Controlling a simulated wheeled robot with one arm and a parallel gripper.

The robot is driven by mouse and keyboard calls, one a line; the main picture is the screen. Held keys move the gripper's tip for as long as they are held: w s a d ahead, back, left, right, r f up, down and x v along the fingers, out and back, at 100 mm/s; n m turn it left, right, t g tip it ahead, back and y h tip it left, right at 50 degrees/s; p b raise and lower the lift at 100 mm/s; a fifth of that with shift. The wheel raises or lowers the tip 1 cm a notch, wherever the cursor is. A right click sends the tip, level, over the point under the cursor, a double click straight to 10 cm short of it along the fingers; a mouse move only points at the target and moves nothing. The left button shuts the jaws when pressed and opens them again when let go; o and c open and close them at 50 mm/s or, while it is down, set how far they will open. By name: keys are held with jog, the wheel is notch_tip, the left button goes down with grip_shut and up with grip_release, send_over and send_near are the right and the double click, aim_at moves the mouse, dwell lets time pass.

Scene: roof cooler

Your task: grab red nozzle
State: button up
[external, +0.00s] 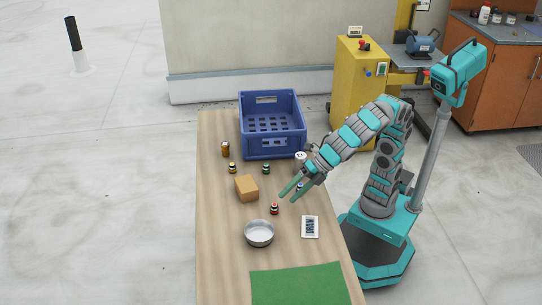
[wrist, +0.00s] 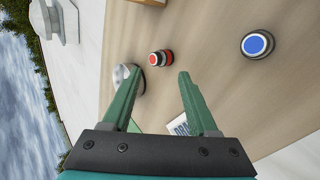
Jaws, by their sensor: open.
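The red nozzle (external: 274,208) is a small red and dark piece standing on the wooden table (external: 215,255), between a cardboard-brown box and a metal bowl. In the wrist view the red nozzle (wrist: 160,57) shows beyond the fingertips, roughly centred between them. My gripper (external: 287,197) is open and empty, above the table just up and to the right of the nozzle in the external view. In the wrist view my gripper (wrist: 158,72) has its two green fingers spread. The nozzle is apart from both fingers.
The metal bowl (external: 259,233), white card (external: 310,227) and brown box (external: 246,187) surround the nozzle. A blue-topped piece (wrist: 257,44) stands right in the wrist view. A green mat (external: 300,286) lies in front.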

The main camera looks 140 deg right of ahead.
aim_at(275, 204)
jog(key=d+n, duration=0.1)
jog(key=d+n+g+h, duration=0.1)
jog(key=d, duration=0.1)
jog(key=shift+w+d+n+h, duration=0.1)
jog(key=shift+d+n+h, duration=0.15)
jog(key=shift+n+h, duration=0.05)
jog(key=shift+d+f+n+h, duration=0.2)
jog(key=shift+n+h, duration=0.3)
jog(key=shift+n, duration=0.4)
jog(key=a+n+h, duration=0.1)
jog(key=a+n, duration=0.1)
jog(key=a+f+n+h+b, duration=0.1)
jog(key=a+n+h, duration=0.1)
jog(key=a+n, duration=0.1)
jog(key=shift+w+a+f+n+b, duration=0.1)
jog(key=shift+w+a+n+b, duration=0.1)
jog(key=shift+n+b, duration=0.1)
jog(key=shift+a+n+h, duration=0.45)
jog(key=shift+n+h, duration=0.05)
jog(key=shift+h, duration=0.1)
jog(key=x, duration=0.7)
jog(key=shift+w+d+f+b, duration=0.1)
jog(key=shift+w+f+b, duration=0.05)
jog(key=shift+w+b, duration=0.15)
grip_shut()
